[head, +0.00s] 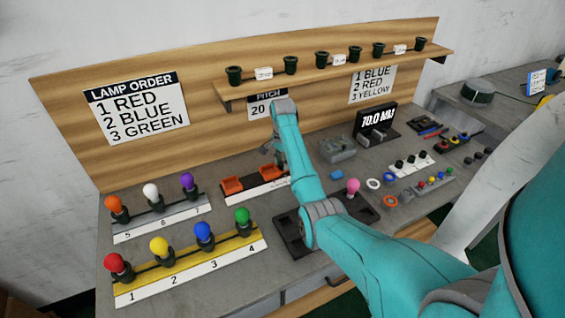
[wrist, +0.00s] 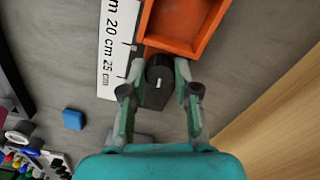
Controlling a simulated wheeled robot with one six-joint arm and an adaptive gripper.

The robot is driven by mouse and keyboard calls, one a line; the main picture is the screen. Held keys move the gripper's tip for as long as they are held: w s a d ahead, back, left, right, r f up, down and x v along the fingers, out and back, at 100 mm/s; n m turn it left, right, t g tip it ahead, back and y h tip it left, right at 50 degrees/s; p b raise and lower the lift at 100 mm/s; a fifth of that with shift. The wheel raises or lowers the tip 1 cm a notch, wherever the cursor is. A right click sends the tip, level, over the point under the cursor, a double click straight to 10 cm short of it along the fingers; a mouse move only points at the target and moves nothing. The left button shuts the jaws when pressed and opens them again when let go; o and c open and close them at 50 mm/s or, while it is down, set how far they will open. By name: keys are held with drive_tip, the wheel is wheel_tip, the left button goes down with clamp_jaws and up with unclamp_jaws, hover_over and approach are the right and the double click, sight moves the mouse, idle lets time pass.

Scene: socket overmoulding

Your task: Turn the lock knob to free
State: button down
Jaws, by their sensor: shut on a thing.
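The lock knob (wrist: 158,72) is a dark round knob with a short white mark, seen in the wrist view. It sits on a dark block (wrist: 154,98) at the end of an orange open-topped carriage (wrist: 172,47). My gripper (wrist: 160,68) has one finger on each side of the knob and is shut on it. The mark runs roughly up and down in the wrist picture. I cannot read any lock or free label. In the head view my gripper (head: 279,152) is small, and the knob cannot be made out there.
A white ruler strip (wrist: 116,45) runs beside the orange carriage. A blue block (wrist: 73,119) lies on the grey bench nearby. Coloured lamps stand on the yellow rack (head: 190,266) and the grey rack (head: 160,222).

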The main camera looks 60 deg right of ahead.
drive_tip(key=c, duration=0.8)
unclamp_jaws()
drive_tip(key=shift+c, duration=0.2)
